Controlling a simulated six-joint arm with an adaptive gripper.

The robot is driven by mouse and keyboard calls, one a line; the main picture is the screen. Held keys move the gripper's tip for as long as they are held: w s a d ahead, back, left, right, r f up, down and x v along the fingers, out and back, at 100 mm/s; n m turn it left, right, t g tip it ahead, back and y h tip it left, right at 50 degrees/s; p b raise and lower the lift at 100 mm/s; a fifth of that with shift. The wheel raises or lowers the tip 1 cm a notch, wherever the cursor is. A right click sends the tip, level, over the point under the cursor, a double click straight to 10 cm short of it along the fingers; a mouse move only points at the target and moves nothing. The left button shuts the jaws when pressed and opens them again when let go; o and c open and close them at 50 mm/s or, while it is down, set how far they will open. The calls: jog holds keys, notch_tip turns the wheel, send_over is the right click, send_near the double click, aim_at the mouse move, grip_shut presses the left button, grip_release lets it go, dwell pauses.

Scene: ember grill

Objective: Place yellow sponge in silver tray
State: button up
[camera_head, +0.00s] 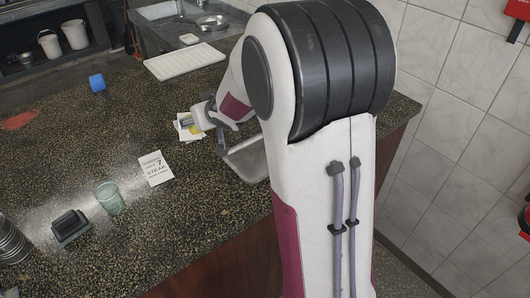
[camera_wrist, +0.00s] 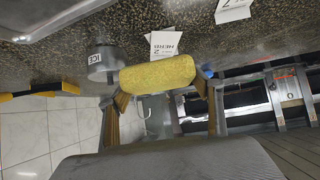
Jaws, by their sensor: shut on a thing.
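The yellow sponge (camera_wrist: 158,75) is held between the two fingers of my gripper (camera_wrist: 162,82) in the wrist view, one finger at each end of it. In the head view my gripper (camera_head: 201,118) is over the dark speckled counter, left of the silver tray. A little yellow shows at its tip there, but the sponge is mostly hidden. The silver tray (camera_head: 242,165) lies on the counter near its right edge, partly covered by my arm. A metal rim (camera_wrist: 62,20), likely the tray's, shows at the upper left of the wrist view.
A grey container marked ICE (camera_wrist: 103,62) is close to the sponge's left end in the wrist view. Printed cards, one a steak card (camera_head: 155,168), lie on the counter.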

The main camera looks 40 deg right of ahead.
jog(key=d, duration=0.3)
jog(key=shift+s+d+r, duration=0.1)
jog(key=shift+s+r, duration=0.2)
jog(key=shift+r, duration=0.05)
send_over(257, 148)
jog(key=w, duration=0.2)
jog(key=s+f+n+y, duration=0.1)
jog(key=s, duration=0.5)
jog(key=shift+s+f, duration=0.1)
jog(key=shift+f, duration=3)
jog(key=shift+f, duration=0.1)
jog(key=shift+f, duration=1.8)
